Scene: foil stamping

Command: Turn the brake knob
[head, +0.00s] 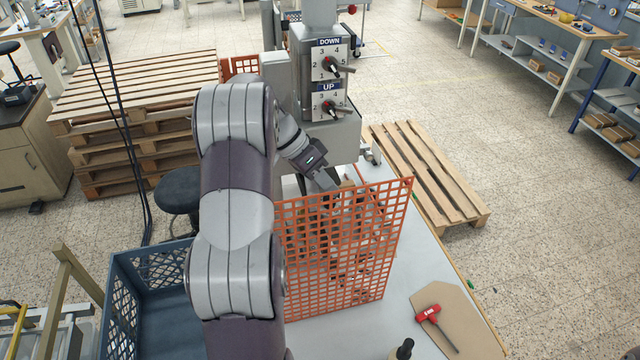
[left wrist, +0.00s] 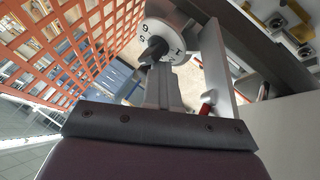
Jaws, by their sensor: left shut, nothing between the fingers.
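In the left wrist view a round pale dial with dark numerals carries a dark pointer knob (left wrist: 154,50); no brake label is readable there. My left gripper (left wrist: 162,68) is shut and empty, its fingertips just at the lower edge of this knob. I cannot tell whether they touch it. In the head view my left gripper (head: 328,180) is low at the front of the grey machine (head: 338,138), behind the orange grid guard; the dial is hidden there. The machine's face also has a DOWN knob (head: 331,67) and an UP knob (head: 332,107). My right gripper is out of view.
The orange grid guard (head: 340,290) stands on the grey table (head: 345,335), close to my left arm. A red-handled tool (head: 428,313) lies on a brown board at the right. A blue crate (head: 150,270) is at the left. Wooden pallets (head: 440,185) stand beyond.

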